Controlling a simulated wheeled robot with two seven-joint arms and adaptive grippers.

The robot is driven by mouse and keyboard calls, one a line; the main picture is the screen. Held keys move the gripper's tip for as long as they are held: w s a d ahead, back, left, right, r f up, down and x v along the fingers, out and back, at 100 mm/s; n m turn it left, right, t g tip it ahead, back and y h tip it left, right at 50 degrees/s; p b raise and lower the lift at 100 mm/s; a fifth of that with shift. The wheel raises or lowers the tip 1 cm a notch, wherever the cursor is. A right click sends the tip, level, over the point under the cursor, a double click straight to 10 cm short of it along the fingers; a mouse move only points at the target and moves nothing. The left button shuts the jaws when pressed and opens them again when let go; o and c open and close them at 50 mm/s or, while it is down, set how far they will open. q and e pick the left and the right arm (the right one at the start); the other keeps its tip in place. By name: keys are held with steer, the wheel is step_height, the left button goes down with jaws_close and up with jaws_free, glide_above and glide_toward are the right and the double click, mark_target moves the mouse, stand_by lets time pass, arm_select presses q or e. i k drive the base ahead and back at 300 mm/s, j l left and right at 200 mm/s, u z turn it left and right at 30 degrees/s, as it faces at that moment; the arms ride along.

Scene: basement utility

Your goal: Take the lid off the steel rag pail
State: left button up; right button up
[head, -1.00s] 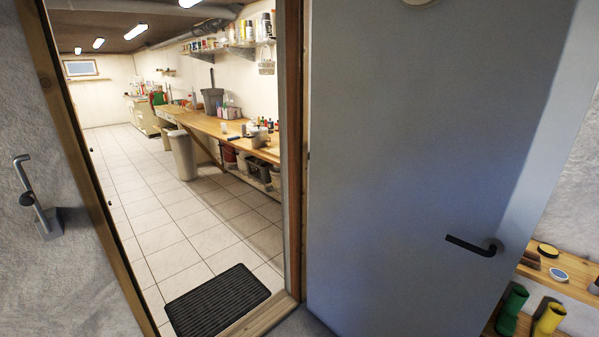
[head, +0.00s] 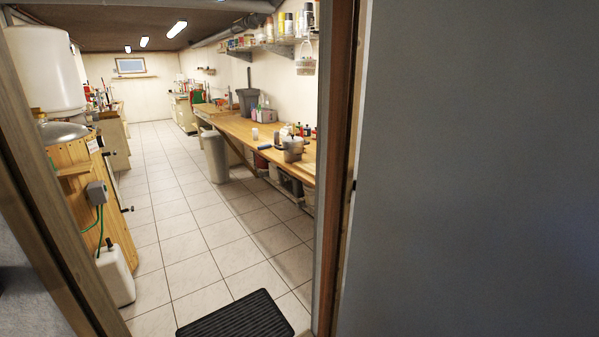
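I cannot make out the steel rag pail for certain. A small grey metal-looking pot (head: 292,149) stands on the wooden workbench (head: 240,131) along the right wall; it is too small to tell whether it is the pail or has a lid. Neither of my grippers is in view.
I face an open doorway with its frame post (head: 338,170) at right and the grey door (head: 470,170) beyond it. A dark mat (head: 235,318) lies inside. A grey bin (head: 215,157) stands by the bench. A wood-clad tank (head: 75,170) and white canister (head: 117,275) stand left. The tiled aisle is clear.

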mark_target(292, 139)
steer(key=i+j, duration=0.1)
steer(key=i, duration=0.35)
steer(key=i+j, duration=0.15)
steer(key=i, duration=0.25)
steer(key=i+j+z, duration=0.2)
steer(key=i+z, duration=0.15)
steer(key=i+j+z, duration=0.55)
steer(key=j, duration=0.15)
steer(key=j+z, duration=0.2)
steer(key=j, duration=0.15)
steer(key=i+j+z, duration=0.2)
steer(key=j, duration=0.2)
steer(key=j+z, duration=0.35)
steer(key=j, duration=0.75)
